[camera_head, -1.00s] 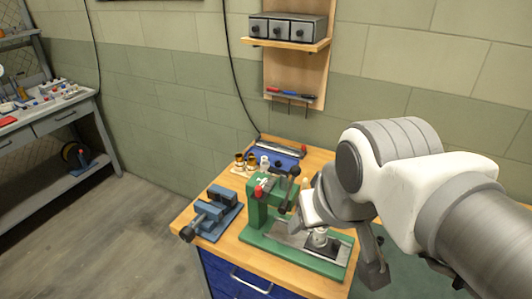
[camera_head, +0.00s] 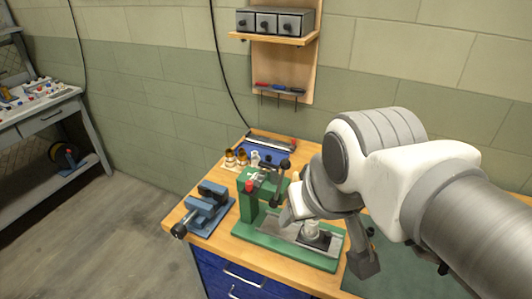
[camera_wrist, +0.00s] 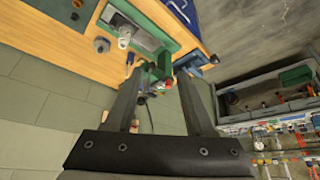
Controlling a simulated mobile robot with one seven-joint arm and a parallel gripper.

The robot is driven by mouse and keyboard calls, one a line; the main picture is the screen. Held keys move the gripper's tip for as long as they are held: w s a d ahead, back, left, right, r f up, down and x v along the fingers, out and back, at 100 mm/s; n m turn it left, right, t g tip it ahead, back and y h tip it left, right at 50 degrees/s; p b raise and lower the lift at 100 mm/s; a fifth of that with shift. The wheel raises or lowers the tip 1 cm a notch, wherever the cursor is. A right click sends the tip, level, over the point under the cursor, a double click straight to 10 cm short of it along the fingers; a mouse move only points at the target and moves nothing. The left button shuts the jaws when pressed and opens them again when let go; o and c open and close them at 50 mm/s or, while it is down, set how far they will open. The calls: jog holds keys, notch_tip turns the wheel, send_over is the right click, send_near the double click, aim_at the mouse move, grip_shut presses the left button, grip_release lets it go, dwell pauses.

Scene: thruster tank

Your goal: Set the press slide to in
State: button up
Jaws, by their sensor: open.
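The green press (camera_head: 247,210) stands on the wooden bench, with a red-topped part and a dark lever with a knob. Its slide (camera_head: 285,230) is a grey plate on the green base. A dark block with a pale cylindrical piece (camera_head: 314,230) sits toward the right end of the base, away from the press column. The slide also shows in the wrist view (camera_wrist: 150,42), where the picture looks upside down. My gripper (camera_wrist: 162,82) is open and empty, its two dark fingers apart and pointing toward the press. In the head view my arm hides part of the press's right side.
A blue vise (camera_head: 205,208) stands left of the press. Small bottles (camera_head: 242,158) and a blue tray (camera_head: 262,153) lie behind it. A wall board with drawers (camera_head: 275,21) rises at the back. Another workbench (camera_head: 45,115) stands at far left, with open floor between.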

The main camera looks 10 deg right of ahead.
jog(key=shift+o, duration=0.3)
jog(key=shift+w, duration=0.1)
jog(key=n+g+b, duration=0.5)
jog(key=g+b, duration=0.1)
send_over(328, 234)
notch_tip(328, 234, down, 14)
notch_tip(328, 234, down, 17)
jog(key=shift+f+b, duration=0.1)
jog(key=shift+b, duration=0.4)
jog(key=shift+c, duration=0.2)
grip_shut()
jog(key=shift+w, duration=0.1)
